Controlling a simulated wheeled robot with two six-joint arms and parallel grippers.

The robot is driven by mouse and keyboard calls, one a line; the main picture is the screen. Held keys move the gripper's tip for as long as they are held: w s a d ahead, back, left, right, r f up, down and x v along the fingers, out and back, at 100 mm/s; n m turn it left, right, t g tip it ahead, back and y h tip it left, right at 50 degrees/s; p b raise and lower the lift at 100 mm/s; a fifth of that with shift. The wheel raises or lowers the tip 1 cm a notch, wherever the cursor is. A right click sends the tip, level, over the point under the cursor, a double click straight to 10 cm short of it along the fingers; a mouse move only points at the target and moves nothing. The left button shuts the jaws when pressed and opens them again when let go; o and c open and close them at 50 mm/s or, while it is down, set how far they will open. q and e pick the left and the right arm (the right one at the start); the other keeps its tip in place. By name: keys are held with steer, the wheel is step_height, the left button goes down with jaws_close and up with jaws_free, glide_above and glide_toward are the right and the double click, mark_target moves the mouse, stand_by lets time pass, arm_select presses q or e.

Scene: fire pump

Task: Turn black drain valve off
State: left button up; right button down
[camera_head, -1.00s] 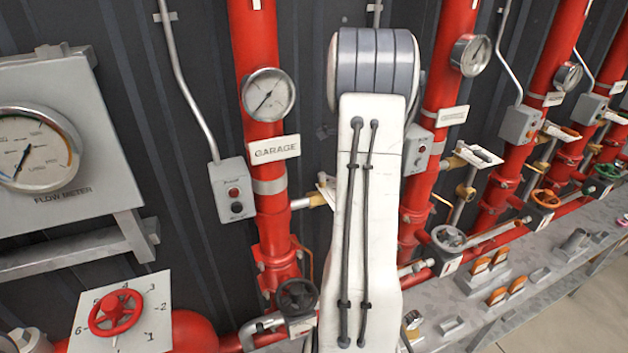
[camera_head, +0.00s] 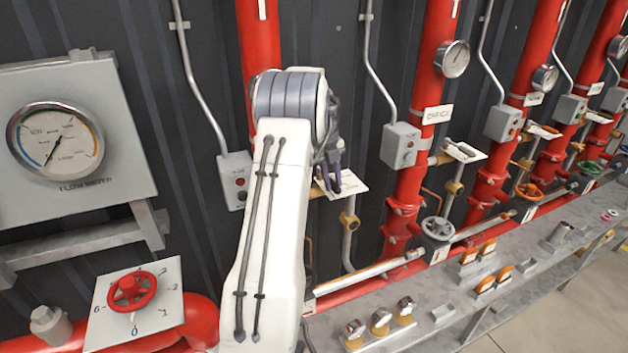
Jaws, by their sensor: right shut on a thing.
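My right arm rises in front of the garage pipe (camera_head: 259,35), and my right gripper (camera_head: 332,180) reaches down beyond its raised elbow. Its dark fingers are shut at a white valve plate (camera_head: 351,184) right of that pipe. They appear closed on the valve handle there, which is mostly hidden by the fingers, so its colour cannot be told. The black handwheel low on the garage pipe is hidden behind my arm. My left gripper is not in view.
A flow meter panel (camera_head: 115,150) and a red handwheel (camera_head: 131,291) on a numbered plate are at left. The office pipe (camera_head: 408,185) with a grey handwheel (camera_head: 438,229) stands to the right. A grey ledge (camera_head: 415,312) with several small fittings runs along the front.

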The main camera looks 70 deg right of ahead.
steer(key=shift+r, duration=0.1)
stand_by(0.4)
steer(key=c, duration=0.7)
jaws_free()
steer(key=shift+w+r+b, duration=0.15)
steer(key=shift+r+b, duration=0.15)
steer(key=shift+r, duration=0.15)
steer(key=r, duration=0.3)
steer(key=w+a+r+b, duration=0.1)
steer(key=r, duration=0.5)
steer(key=shift+w+a+r+b, duration=0.15)
steer(key=shift+w+a+b, duration=0.05)
steer(key=shift+b, duration=0.15)
